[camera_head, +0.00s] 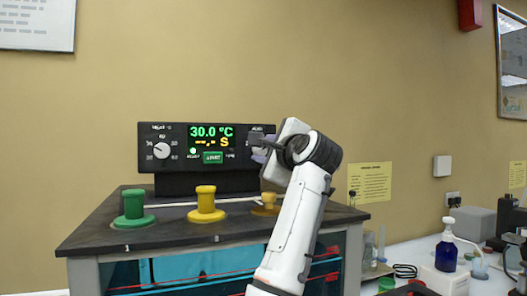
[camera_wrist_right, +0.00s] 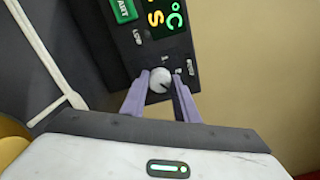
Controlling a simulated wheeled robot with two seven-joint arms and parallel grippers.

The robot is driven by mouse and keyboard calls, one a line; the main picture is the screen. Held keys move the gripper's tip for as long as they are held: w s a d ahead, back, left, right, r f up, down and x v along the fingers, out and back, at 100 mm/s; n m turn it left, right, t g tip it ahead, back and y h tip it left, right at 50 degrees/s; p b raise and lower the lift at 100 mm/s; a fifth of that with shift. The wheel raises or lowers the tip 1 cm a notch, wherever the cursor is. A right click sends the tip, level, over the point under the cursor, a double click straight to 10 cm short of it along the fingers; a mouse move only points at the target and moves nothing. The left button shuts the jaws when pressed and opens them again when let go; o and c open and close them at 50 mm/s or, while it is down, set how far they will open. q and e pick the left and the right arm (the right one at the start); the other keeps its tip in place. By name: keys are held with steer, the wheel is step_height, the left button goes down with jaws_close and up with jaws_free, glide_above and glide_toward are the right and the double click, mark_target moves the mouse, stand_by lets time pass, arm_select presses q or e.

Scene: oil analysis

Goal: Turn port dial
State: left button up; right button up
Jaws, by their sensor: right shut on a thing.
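The port dial (camera_wrist_right: 159,80) is a small round white knob with a dark pointer mark, on the right end of the black control panel (camera_head: 165,131). In the head view my right gripper hides most of it. My right gripper (camera_head: 261,148) reaches the panel's right end. In the right wrist view its two purple fingers (camera_wrist_right: 164,84) stand on either side of the dial and are shut on it. The panel's display reads 30.0 °C in green with a yellow line ending in S below. My left gripper is not in view.
A second white dial (camera_head: 161,150) is at the panel's left and a green START button (camera_head: 213,157) below the display. Green (camera_head: 133,204) and yellow (camera_head: 206,202) stoppers stand on the dark bath top (camera_head: 170,238). A blue bottle (camera_head: 446,252) stands at right.

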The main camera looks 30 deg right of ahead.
steer(key=n, duration=1)
steer(key=shift+f+n, duration=0.1)
steer(key=shift+n, duration=0.2)
stand_by(0.5)
steer(key=o, duration=1.1)
steer(key=shift+a, duration=0.1)
steer(key=shift+c, duration=0.2)
